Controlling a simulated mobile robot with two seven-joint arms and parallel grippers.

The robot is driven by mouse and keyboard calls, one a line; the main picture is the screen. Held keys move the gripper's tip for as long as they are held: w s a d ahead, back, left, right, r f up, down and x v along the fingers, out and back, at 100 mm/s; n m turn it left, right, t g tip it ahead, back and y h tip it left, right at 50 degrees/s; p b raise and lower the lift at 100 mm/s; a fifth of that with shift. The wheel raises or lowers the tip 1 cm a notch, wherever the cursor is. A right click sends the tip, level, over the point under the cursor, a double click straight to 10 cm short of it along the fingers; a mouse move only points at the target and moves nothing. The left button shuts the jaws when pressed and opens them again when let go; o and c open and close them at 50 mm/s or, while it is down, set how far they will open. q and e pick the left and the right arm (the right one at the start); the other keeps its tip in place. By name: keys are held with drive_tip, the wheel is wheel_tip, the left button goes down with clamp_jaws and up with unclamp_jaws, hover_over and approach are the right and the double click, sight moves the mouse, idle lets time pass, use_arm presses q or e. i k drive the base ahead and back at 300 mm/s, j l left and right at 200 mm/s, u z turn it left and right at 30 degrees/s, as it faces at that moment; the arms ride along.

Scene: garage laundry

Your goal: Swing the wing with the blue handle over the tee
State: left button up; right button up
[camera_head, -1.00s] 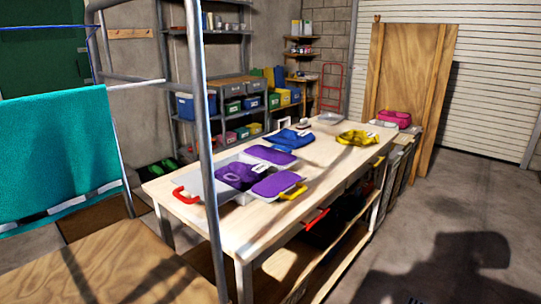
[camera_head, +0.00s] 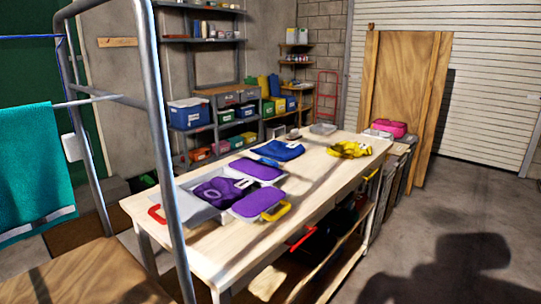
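A grey folding board (camera_head: 197,211) lies on the wooden table. A crumpled dark purple tee (camera_head: 222,191) with a white tag lies on its middle. Two flatter purple areas lie on grey panels, one at the far side (camera_head: 257,169) and one at the near right (camera_head: 258,203). A red handle (camera_head: 157,214) sticks out at the board's left end and a yellow handle (camera_head: 277,211) at the near right panel. A small blue piece (camera_head: 268,161) shows at the far panel's edge; it may be the blue handle. Neither of my grippers is in view.
On the table (camera_head: 228,244) lie a blue garment (camera_head: 279,150), a yellow garment (camera_head: 349,149) and a grey tray (camera_head: 323,129). A grey metal frame (camera_head: 166,120) with a teal towel (camera_head: 30,165) stands at left. Concrete floor is open at right.

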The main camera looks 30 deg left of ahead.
sight(269, 175)
drive_tip(key=i+l+u, duration=0.15)
drive_tip(key=i, duration=0.35)
drive_tip(key=i+l+u, duration=0.15)
drive_tip(key=i+l, duration=0.15)
drive_tip(key=i, duration=0.15)
